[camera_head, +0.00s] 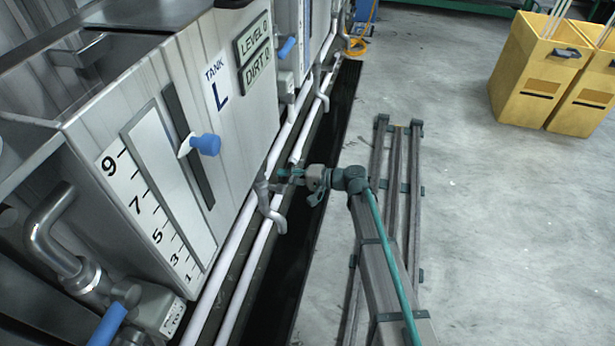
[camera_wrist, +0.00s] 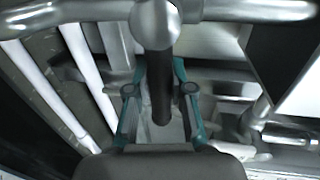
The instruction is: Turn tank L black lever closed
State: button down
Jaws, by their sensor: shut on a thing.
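Tank L (camera_head: 235,115) is a grey metal tank at the left of the head view, with a level scale on its front. The black lever (camera_wrist: 160,102) shows as a dark bar hanging from a metal valve body (camera_wrist: 155,24) in the wrist view. My gripper (camera_head: 288,173) reaches in low beside the tank's lower right corner, at the outlet valve (camera_head: 263,188). In the wrist view its teal fingers (camera_wrist: 163,76) stand on both sides of the black lever and are shut on it. In the head view the lever is hidden by my gripper or too small to make out.
White pipes (camera_head: 237,240) run along the tank's foot above a dark floor channel (camera_head: 325,190). A bent outlet pipe (camera_head: 272,215) hangs below my gripper. A blue knob (camera_head: 206,144) sticks out from the tank front.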

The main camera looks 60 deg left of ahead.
jog(key=shift+r, duration=0.1)
dwell(0.4)
jog(key=c, duration=1)
grip_release()
jog(key=v, duration=1.2)
jog(key=shift+r, duration=0.1)
